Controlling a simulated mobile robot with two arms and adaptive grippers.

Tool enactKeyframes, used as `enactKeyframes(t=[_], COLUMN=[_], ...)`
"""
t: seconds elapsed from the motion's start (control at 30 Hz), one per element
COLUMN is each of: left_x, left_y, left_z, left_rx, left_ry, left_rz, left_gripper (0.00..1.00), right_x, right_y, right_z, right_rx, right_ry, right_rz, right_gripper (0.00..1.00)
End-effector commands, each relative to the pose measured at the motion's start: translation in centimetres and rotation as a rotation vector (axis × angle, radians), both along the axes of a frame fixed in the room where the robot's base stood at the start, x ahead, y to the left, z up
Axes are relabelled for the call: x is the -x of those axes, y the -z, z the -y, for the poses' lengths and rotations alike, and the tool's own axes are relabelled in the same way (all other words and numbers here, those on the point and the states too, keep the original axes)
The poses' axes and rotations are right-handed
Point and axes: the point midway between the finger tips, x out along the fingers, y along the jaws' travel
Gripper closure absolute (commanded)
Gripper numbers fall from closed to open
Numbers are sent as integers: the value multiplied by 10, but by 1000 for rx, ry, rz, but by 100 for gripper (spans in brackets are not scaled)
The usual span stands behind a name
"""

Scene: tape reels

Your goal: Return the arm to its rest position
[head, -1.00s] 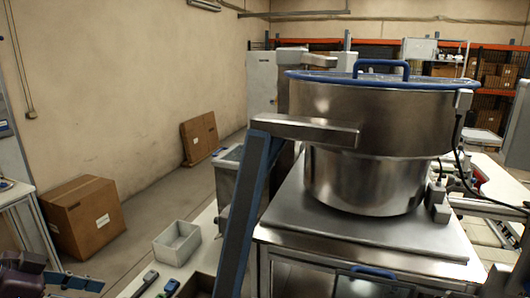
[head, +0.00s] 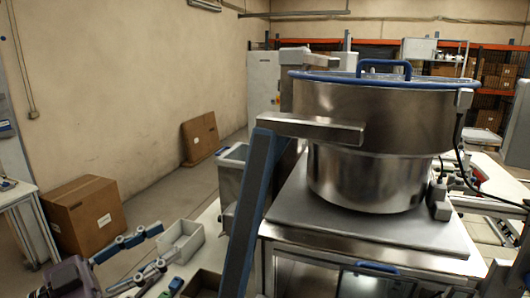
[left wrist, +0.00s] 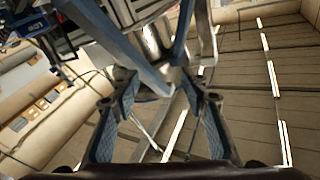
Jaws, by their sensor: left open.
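My left arm comes in at the lower left of the head view. Its gripper (head: 160,247) has two blue-and-grey fingers spread apart, with nothing visible between them. In the picture the fingertips are close to the left side of a small light-grey bin (head: 185,250); I cannot tell whether they touch it. My right gripper is not in view.
A large steel bowl feeder (head: 370,120) with a blue rim stands on a metal cabinet (head: 390,233). A slanted blue-and-grey chute (head: 247,215) is beside it. A cardboard box (head: 90,215) is on the floor at left, and another (head: 199,138) leans against the wall. Open floor lies between them.

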Motion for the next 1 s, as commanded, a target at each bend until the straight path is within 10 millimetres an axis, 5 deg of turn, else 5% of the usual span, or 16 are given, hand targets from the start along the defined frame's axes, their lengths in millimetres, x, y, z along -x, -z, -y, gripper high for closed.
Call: enactKeyframes(t=[0.2,0.37,0.5,0.63,0.8,1.0], left_x=[-15,-26,-21,6,70,147], left_y=[-27,12,87,178,284,351], left_z=[-41,-94,-127,-135,-107,-59], left_rx=[282,369,336,212,-26,-267], left_ry=[-332,-665,-934,-1101,-1135,-1000], left_rz=[157,75,-135,-422,-816,-1141], left_gripper=[59,59,59,59,59,59], right_x=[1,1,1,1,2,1], right_y=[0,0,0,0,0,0], right_z=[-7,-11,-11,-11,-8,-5], right_rx=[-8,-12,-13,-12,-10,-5], right_ry=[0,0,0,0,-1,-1], right_rz=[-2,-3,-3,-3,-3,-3], right_gripper=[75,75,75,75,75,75])
